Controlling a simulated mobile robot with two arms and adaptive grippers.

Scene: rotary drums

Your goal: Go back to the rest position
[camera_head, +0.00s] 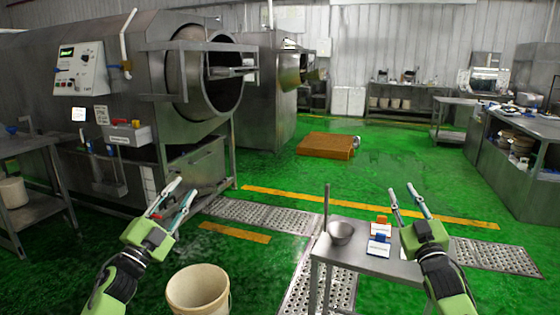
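My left gripper (176,197) is green and black with its fingers apart and nothing between them. It is raised in front of the near rotary drum machine (110,75), at the lower left. My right gripper (402,197) is also open and empty. It is raised at the right end of the small metal table (350,262). Neither gripper appears to touch anything.
A metal bowl (341,232), an orange-topped item (381,224) and a blue-and-white one (378,246) sit on the small table. A beige bucket (198,290) stands between my arms. An orange-brown platform (326,146) lies farther back. Green floor (400,165) is open beyond the table.

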